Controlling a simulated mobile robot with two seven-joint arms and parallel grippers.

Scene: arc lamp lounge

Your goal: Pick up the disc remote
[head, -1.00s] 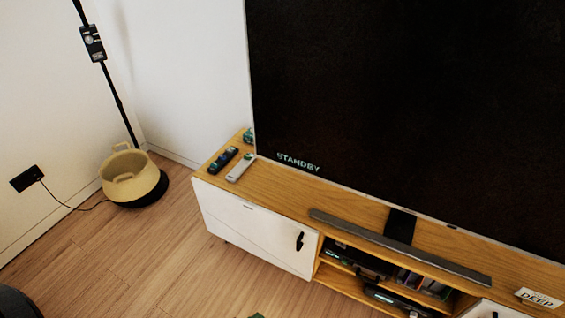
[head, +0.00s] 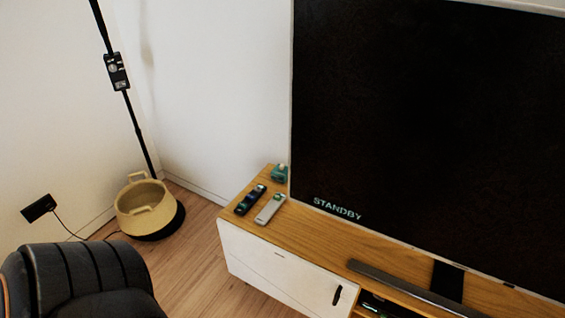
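Two remotes lie side by side on the left end of the wooden TV cabinet top (head: 318,232). One is a dark remote (head: 250,200) with blue and green marks. The other is a light grey remote (head: 270,209), just right of it and closer to the TV. I cannot read any label that tells which is the disc remote. Neither of my grippers shows in the head view.
A small teal object (head: 279,174) sits behind the remotes, by the large black TV (head: 430,130). A grey soundbar (head: 410,290) lies along the cabinet. A dark ribbed seat-like shape (head: 75,275) fills the lower left.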

